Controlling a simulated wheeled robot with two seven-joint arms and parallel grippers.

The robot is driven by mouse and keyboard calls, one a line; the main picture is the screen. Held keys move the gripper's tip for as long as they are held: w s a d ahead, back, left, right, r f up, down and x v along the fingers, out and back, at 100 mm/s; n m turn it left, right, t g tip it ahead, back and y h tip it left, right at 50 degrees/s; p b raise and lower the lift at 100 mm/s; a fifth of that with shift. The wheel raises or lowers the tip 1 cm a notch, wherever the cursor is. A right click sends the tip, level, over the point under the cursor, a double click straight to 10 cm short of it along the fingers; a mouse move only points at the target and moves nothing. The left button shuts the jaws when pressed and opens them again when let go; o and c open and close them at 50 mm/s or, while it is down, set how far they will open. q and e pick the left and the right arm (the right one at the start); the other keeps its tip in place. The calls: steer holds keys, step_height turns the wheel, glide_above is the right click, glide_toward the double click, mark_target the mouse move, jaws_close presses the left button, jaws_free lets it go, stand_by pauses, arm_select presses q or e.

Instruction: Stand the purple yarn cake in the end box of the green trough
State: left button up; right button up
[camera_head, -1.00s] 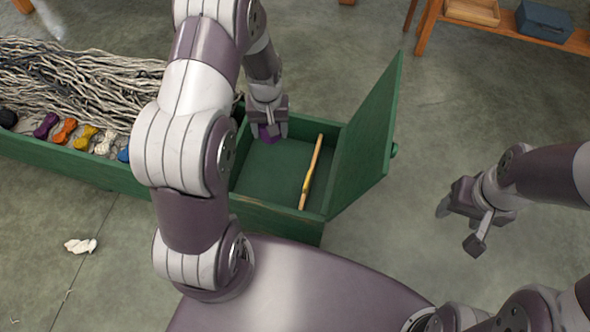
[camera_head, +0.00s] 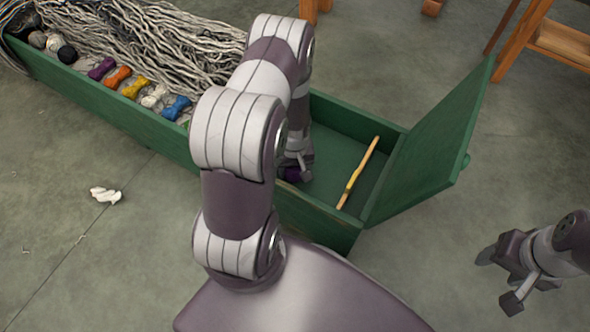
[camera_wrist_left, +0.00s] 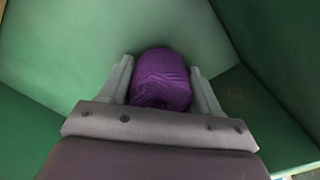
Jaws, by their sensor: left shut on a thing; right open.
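The purple yarn cake (camera_wrist_left: 160,80) sits between the two fingers of my left gripper (camera_wrist_left: 162,82), which is shut on it. In the head view the purple cake (camera_head: 291,174) shows only in part, beside my left gripper (camera_head: 298,172), low in the end box near its front wall. My own left arm hides part of that box. The green trough (camera_head: 120,121) runs from the upper left to the end box, whose lid (camera_head: 430,145) stands open at the right. Whether the cake touches the floor I cannot tell. My right gripper (camera_head: 498,278) is open and empty above the concrete floor.
A wooden stick with a yellow part (camera_head: 358,172) leans or lies in the end box. Grey yarn strands (camera_head: 150,40) and several coloured small skeins (camera_head: 118,77) fill the long part. A white scrap (camera_head: 105,195) lies on the floor. A wooden bench (camera_head: 560,42) stands at upper right.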

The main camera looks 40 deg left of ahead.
arm_select(q)
steer(key=shift+f, duration=0.15)
steer(key=o, duration=1.1)
steer(key=w+d+r+m+p, duration=0.1)
steer(key=d+r+m+p, duration=0.2)
steer(key=r, duration=0.9)
steer(key=d+r+m+p, duration=0.25)
steer(key=r+p, duration=0.25)
steer(key=r, duration=0.7)
steer(key=s+d+r+m, duration=0.1)
steer(key=s+d+r, duration=0.1)
steer(key=s+d+r+m+t, duration=0.1)
steer(key=s+d+r, duration=0.1)
steer(key=r, duration=0.1)
steer(key=s+d+r+m, duration=0.1)
steer(key=s+d+r, duration=0.1)
steer(key=r, duration=0.1)
steer(key=shift+s+d+r+m, duration=0.1)
steer(key=shift+d+m, duration=0.2)
steer(key=shift+m, duration=0.05)
